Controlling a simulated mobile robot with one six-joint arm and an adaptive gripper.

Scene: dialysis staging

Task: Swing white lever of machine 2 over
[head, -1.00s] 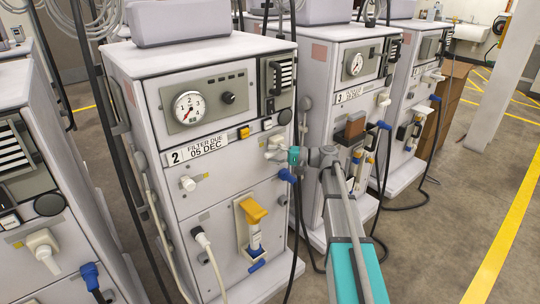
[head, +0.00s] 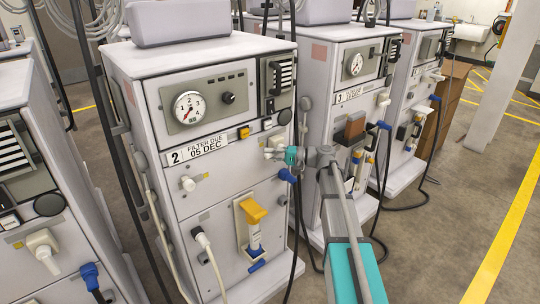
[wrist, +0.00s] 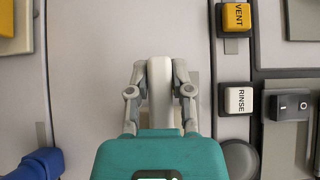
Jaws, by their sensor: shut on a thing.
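Machine 2 (head: 205,190) is the white cabinet in the left middle of the head view, marked "2 FILTER DUE 05 DEC". Its white lever is at the right of the front panel, largely hidden by my gripper in the head view. In the wrist view the white lever (wrist: 160,85) stands between the two grey fingers of my gripper (wrist: 160,92). The fingers are shut on it from both sides. In the head view my gripper (head: 277,154) reaches the panel from the right.
A blue connector (head: 287,175) with a dark hose sits just below my gripper. The yellow VENT button (wrist: 237,17) and white RINSE button (wrist: 238,99) are near the lever. A yellow-topped holder (head: 254,211) is lower down. Machine 3 (head: 345,100) stands close at right.

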